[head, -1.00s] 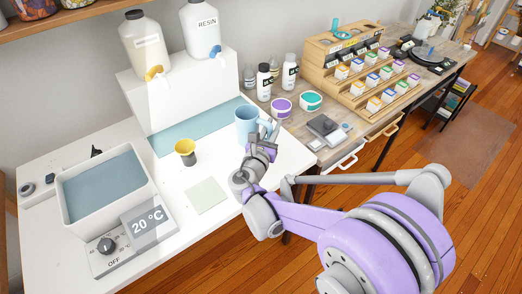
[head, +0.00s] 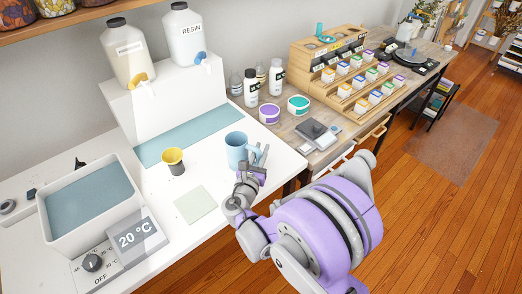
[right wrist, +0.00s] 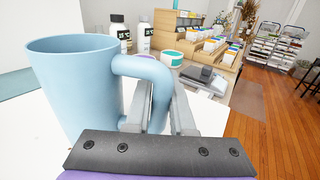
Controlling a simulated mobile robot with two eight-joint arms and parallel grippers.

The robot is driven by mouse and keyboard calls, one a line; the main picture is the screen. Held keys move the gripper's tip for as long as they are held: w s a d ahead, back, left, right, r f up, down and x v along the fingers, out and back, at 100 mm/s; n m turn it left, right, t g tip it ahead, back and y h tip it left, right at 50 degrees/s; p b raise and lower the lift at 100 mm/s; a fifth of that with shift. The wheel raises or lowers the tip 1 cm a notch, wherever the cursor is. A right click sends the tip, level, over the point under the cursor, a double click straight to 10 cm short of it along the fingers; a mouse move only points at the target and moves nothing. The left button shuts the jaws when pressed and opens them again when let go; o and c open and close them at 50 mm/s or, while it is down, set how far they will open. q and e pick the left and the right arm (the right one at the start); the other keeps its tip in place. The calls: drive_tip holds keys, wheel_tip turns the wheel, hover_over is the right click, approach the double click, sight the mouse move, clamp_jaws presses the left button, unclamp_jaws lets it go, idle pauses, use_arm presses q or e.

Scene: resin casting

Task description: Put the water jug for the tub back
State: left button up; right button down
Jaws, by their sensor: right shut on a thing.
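The light blue water jug (head: 237,148) stands upright at the right of the white worktop, by the front end of the blue mat. It fills the left of the right wrist view (right wrist: 75,90), its handle towards the jaws. My right gripper (head: 254,168) is shut on the jug's handle; its fingers (right wrist: 160,105) lie around the handle. I cannot tell whether the jug's base touches the worktop. The white tub (head: 90,205) of blue-grey water stands at the left, its display reading 20 °C. My left gripper is not in view.
A yellow-rimmed dark cup (head: 174,161) stands left of the jug, with a pale green square (head: 195,204) in front. Two large bottles (head: 186,35) stand on a white block behind. Purple-lidded (head: 269,114) and teal-lidded tubs stand on the wooden bench to the right.

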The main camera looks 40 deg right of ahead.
drive_tip(key=c, duration=0.8)
unclamp_jaws()
drive_tip(key=shift+o, duration=0.2)
